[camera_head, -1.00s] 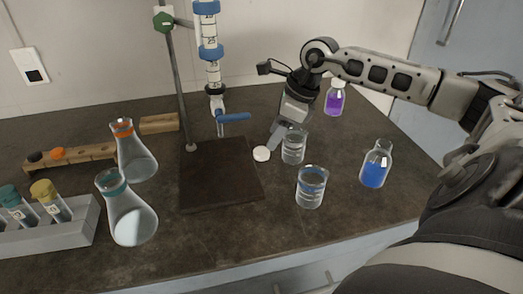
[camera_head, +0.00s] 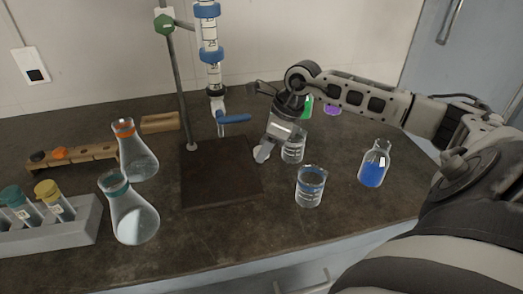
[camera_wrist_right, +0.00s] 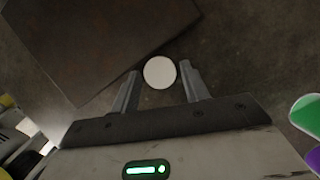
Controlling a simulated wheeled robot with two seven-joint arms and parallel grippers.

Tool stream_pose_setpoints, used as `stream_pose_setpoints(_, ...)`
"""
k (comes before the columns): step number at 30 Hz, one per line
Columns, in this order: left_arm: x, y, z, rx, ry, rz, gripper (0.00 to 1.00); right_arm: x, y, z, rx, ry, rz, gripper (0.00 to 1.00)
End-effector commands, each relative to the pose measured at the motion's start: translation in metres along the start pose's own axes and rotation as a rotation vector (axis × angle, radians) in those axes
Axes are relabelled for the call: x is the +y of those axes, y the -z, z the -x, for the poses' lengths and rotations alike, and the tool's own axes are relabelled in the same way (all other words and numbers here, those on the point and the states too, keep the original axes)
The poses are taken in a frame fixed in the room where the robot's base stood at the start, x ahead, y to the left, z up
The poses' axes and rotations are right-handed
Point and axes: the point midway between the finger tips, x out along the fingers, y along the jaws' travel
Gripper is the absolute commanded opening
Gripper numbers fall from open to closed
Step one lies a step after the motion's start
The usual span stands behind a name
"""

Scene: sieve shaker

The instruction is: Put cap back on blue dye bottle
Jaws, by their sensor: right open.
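The blue dye bottle (camera_head: 373,172) stands upright and uncapped on the right of the bench in the head view. The round white cap (camera_wrist_right: 160,72) lies on the bench, between the fingertips of my right gripper (camera_wrist_right: 160,84) in the right wrist view. The fingers are apart, with a gap on each side of the cap, and do not hold it. In the head view my right gripper (camera_head: 264,150) reaches down beside the dark stand base and largely hides the cap. My left gripper is not in view.
Two beakers (camera_head: 310,187) (camera_head: 293,152) stand right of the gripper. The burette stand's base plate (camera_head: 220,185) is to its left. Green (camera_head: 308,106) and purple (camera_head: 332,109) bottles stand behind my arm. Flasks (camera_head: 133,215) and a tube rack (camera_head: 60,232) are at left.

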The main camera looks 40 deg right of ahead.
Motion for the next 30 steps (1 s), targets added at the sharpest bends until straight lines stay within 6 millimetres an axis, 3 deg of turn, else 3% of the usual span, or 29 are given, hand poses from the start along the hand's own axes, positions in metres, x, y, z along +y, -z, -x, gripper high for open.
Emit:
stream_pose_setpoints(3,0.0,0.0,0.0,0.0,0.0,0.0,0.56,0.0,0.0,0.0,0.001,0.0,0.0,0.42)
stream_pose_setpoints(6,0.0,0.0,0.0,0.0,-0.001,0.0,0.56,0.0,0.0,0.0,0.001,0.0,0.0,0.15)
stream_pose_setpoints(20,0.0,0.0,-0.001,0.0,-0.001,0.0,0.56,0.0,-0.001,0.003,0.0,0.001,0.0,0.14)
stream_pose_setpoints(28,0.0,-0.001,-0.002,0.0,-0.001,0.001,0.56,0.0,-0.013,0.032,0.0,0.004,0.002,0.14)
stream_pose_setpoints(30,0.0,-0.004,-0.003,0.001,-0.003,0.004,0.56,0.011,-0.011,0.045,0.004,0.005,0.005,0.14)
